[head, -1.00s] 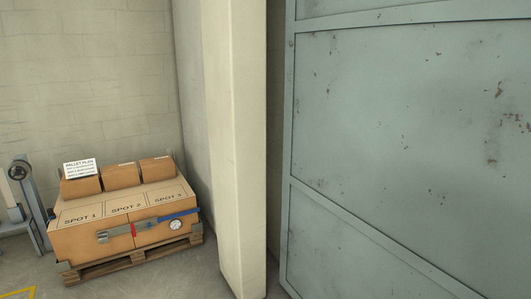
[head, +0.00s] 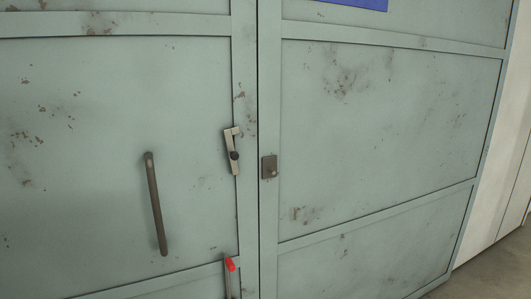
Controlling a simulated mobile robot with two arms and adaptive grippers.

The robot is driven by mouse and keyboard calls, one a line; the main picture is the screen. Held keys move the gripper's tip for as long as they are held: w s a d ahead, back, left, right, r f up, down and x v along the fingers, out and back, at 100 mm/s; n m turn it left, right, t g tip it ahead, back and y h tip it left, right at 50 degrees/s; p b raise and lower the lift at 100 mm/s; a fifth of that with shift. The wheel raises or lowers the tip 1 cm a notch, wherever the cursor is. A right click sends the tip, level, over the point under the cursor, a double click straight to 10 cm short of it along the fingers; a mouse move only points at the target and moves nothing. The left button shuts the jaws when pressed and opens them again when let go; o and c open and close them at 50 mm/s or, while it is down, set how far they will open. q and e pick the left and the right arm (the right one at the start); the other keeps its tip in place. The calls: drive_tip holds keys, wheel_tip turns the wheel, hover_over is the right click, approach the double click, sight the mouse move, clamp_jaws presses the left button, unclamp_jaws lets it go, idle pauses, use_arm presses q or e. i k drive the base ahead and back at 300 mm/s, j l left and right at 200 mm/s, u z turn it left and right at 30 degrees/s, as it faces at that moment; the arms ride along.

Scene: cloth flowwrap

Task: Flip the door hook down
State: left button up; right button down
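The door hook (head: 232,152) is a light metal bar with a dark round pivot, on the right edge of the left door leaf (head: 90,130). It stands nearly upright, its bent end at the top, clear of the catch. The catch (head: 269,167) is a small dark plate with a knob on the right door leaf (head: 390,130), just across the seam. Neither of my grippers is in the head view.
A dark vertical handle (head: 156,204) is on the left leaf. A red-tipped lever (head: 230,267) sits below the hook. A blue sign (head: 358,3) is cut off at the top. Grey floor (head: 490,268) and a pale wall (head: 506,170) show at right.

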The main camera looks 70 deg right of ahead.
sight(233, 156)
drive_tip(key=z, duration=2.15)
